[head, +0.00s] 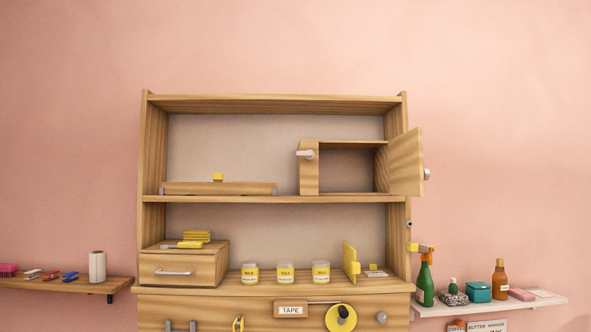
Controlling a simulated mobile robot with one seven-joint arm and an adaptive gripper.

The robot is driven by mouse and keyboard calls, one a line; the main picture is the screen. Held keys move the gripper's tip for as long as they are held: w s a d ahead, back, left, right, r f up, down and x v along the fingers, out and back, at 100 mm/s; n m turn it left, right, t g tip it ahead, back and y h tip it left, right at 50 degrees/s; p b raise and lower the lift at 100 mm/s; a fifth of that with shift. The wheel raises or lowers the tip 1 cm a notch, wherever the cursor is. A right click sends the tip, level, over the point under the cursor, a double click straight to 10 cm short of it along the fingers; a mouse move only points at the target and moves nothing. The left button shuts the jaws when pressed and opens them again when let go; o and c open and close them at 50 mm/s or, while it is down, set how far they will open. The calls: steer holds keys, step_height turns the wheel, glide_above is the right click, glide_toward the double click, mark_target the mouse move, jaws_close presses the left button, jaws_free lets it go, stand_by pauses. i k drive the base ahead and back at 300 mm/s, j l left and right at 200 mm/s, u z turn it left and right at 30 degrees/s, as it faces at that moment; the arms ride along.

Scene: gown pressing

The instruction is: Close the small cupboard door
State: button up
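The small cupboard (310,178) is a wooden box at the right end of the upper shelf. Its door (405,163) stands open, swung out toward me on the right side, with a grey round knob (427,174) on its outer face. The inside of the cupboard (346,171) is visible and looks empty. A pale peg or latch (305,154) sticks out from the cupboard's left front panel. My gripper is not in view.
A flat wooden board or box (220,188) with a yellow block lies left on the same shelf. Below are a small drawer unit (180,268), labelled jars (285,273) and a yellow upright piece (350,262). A side shelf (490,307) holds bottles at right.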

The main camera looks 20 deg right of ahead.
mark_target(408, 174)
steer(key=k+l, duration=0.1)
steer(key=l, duration=0.95)
steer(key=k+l, duration=0.15)
steer(key=l, duration=0.35)
